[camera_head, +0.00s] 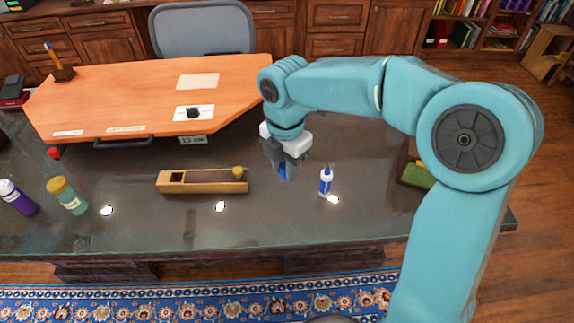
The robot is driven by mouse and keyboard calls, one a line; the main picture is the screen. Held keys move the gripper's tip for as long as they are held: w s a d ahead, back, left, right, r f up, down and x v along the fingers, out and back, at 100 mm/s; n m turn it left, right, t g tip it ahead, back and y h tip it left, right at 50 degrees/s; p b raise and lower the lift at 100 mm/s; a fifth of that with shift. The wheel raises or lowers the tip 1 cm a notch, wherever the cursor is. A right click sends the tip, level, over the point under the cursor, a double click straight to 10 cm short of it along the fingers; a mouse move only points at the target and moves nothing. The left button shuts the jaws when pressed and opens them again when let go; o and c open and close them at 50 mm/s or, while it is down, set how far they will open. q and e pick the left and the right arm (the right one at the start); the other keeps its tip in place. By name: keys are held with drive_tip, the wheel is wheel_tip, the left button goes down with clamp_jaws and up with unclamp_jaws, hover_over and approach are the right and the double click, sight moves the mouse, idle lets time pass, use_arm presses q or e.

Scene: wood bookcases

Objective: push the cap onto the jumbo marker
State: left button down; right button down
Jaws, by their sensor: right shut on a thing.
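My right gripper (287,165) reaches down over the dark desk and is shut on a small blue thing (283,170). Most of that thing is hidden between the fingers, so I cannot tell if it is the cap or the marker. A small white and blue upright thing (326,182) stands on the desk just right of the gripper, apart from it. It has a narrow top; I cannot tell if it is the jumbo marker or a bottle. My left gripper is not in view.
A wooden box (203,188) with a yellow knob lies left of the gripper. An orange board (140,90) lies behind. The desk's front strip is clear.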

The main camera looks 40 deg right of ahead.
drive_tip(key=w+a+f+m, duration=0.1)
drive_tip(key=a+f+m, duration=0.2)
drive_tip(key=m, duration=0.7)
drive_tip(key=w+a+f+m, duration=0.2)
drive_tip(key=a+f+m, duration=0.2)
drive_tip(key=m, duration=0.6)
wheel_tip(320, 180, down, 2)
drive_tip(key=shift+a+f+m, duration=0.2)
drive_tip(key=shift+f+m, duration=0.05)
drive_tip(key=shift+m, duration=0.05)
drive_tip(key=shift+w, duration=0.1)
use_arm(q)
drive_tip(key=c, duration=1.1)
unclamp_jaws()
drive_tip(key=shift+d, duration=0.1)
use_arm(e)
drive_tip(key=shift+d, duration=0.1)
